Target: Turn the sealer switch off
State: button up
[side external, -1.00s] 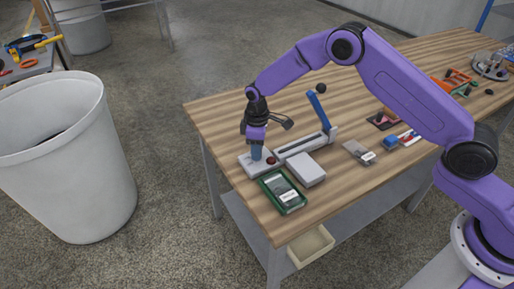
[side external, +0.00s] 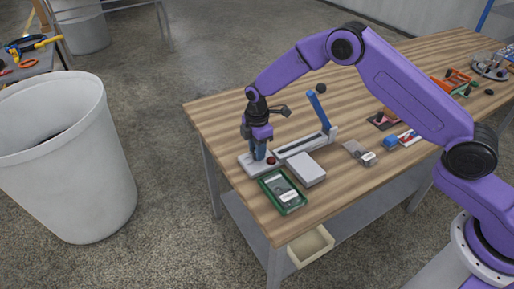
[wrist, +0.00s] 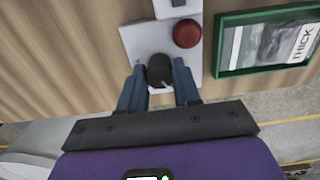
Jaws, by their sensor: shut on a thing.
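The sealer (side external: 301,143) lies on the wooden bench, with its blue-handled arm (side external: 317,106) raised. At its left end is a light grey control plate (side external: 246,166) with a red dome (side external: 271,160); the dome also shows in the wrist view (wrist: 187,33). A dark round switch knob (wrist: 159,68) sits on the plate beside the dome. My gripper (side external: 258,158) points down over the plate. In the wrist view its blue fingers are shut on the knob, one on each side. The knob is hidden by the fingers in the side view.
A green-framed tray (side external: 282,193) labelled "THICK" lies close to the plate, and a grey box (side external: 305,168) sits beside the rail. More items, including a grey card-like piece (side external: 359,152), lie further right. The bench's left corner is clear. A white bin (side external: 70,160) stands off the bench.

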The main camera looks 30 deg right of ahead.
dwell(0.4)
jog(key=o, duration=0.7)
jog(key=shift+o, duration=0.2)
jog(key=shift+r, duration=0.1)
notch_tip(320, 180, up, 17)
jog(key=shift+r, duration=0.2)
